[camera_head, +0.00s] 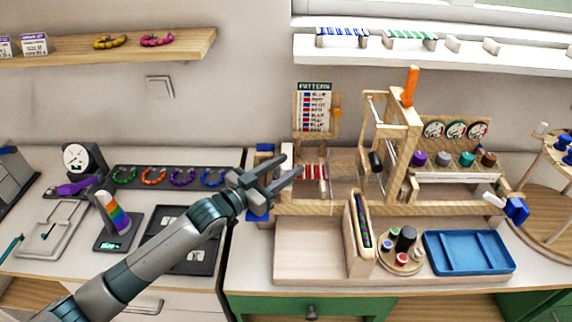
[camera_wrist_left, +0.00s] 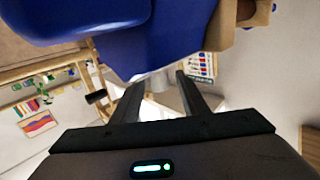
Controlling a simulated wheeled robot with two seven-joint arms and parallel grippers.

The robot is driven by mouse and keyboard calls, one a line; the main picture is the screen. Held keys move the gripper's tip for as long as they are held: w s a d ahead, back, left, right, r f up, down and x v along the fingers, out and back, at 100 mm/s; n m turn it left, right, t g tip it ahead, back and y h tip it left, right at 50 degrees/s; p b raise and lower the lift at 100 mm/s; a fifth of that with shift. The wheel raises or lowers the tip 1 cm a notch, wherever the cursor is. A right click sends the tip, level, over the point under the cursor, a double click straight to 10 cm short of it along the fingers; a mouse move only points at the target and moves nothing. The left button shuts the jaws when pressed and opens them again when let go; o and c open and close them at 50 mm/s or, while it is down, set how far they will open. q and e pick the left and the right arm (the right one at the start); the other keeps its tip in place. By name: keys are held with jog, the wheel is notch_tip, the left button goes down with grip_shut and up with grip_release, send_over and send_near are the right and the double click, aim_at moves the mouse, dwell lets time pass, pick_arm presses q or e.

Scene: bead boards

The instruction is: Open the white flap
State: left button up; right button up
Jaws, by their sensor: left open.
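A small white upright piece (camera_head: 287,149), which may be the white flap, stands at the left end of the wooden bead frame (camera_head: 320,209). My left gripper (camera_head: 293,165) reaches in from the left, its open fingers right at this piece. In the left wrist view, the open fingers (camera_wrist_left: 160,96) point towards a pale piece (camera_wrist_left: 158,82) lying between them in the picture. I cannot tell whether they touch it. A large blue part (camera_wrist_left: 165,35) fills the top of that view and hides much behind it. My right gripper is not in view.
Blue blocks (camera_head: 258,215) sit close around my left gripper. A pattern card (camera_head: 314,108) stands behind it. An orange-handled lever (camera_head: 410,87) rises to the right. A blue tray (camera_head: 470,268) and a round holder with cups (camera_head: 388,262) are in front. The wooden board (camera_head: 308,262) at front left is bare.

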pick_arm(q)
jog(key=shift+d, duration=0.1)
grip_shut()
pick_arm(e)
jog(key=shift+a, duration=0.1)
pick_arm(q)
jog(key=shift+w+r, duration=0.1)
jog(key=shift+r, duration=0.05)
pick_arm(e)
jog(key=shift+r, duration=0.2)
